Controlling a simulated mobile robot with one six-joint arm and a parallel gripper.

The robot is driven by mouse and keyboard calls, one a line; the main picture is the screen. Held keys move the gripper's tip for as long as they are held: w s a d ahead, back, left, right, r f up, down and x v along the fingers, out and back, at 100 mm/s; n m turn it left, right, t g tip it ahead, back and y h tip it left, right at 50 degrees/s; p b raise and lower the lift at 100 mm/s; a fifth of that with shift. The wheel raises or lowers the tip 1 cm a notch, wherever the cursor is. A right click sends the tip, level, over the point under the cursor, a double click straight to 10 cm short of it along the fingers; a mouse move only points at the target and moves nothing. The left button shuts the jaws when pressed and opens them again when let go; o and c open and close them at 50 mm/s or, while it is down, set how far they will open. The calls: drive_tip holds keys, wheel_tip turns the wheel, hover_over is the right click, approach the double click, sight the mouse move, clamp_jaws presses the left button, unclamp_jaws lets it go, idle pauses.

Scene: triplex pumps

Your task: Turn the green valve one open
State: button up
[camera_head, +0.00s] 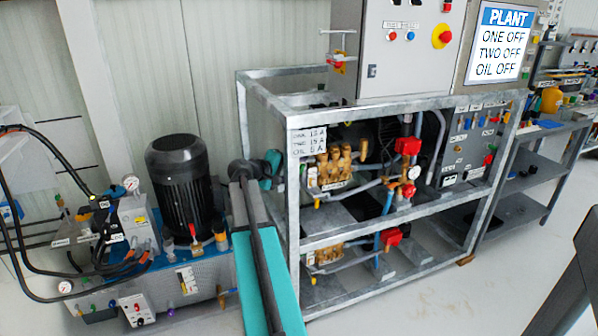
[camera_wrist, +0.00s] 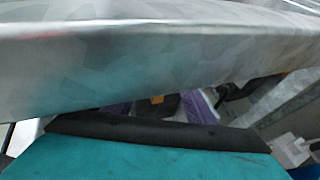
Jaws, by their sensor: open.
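I cannot single out the green valve one by its label in either view. The upper pump (camera_head: 335,166), with brass valves and fittings, sits inside the grey steel frame (camera_head: 292,200) in the head view. My gripper (camera_head: 272,168) is at the frame's left front corner post, left of the upper pump. It is open, small and partly hidden by my own arm, and I see nothing held in it. In the wrist view a grey metal beam (camera_wrist: 150,55) of the frame fills the upper part, very close to the camera.
A lower pump (camera_head: 325,252) stands on the bottom shelf. A black motor (camera_head: 182,185) on a blue tank stands left of my arm. A control cabinet (camera_head: 405,50) and a sign (camera_head: 500,45) reading ONE OFF, TWO OFF, OIL OFF are above. The floor in front is clear.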

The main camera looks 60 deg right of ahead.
drive_tip(key=shift+x, duration=1.2)
drive_tip(key=c, duration=1)
drive_tip(key=shift+c, duration=0.2)
drive_tip(key=shift+f+b, duration=0.2)
drive_tip(key=shift+b, duration=0.35)
drive_tip(key=shift+f+h+b, duration=0.1)
drive_tip(key=shift+h+b, duration=0.5)
drive_tip(key=shift+b, duration=0.05)
drive_tip(key=n+g+h+b, duration=0.1)
drive_tip(key=h+b, duration=0.1)
drive_tip(key=b, duration=0.2)
drive_tip(key=shift+h+b, duration=0.4)
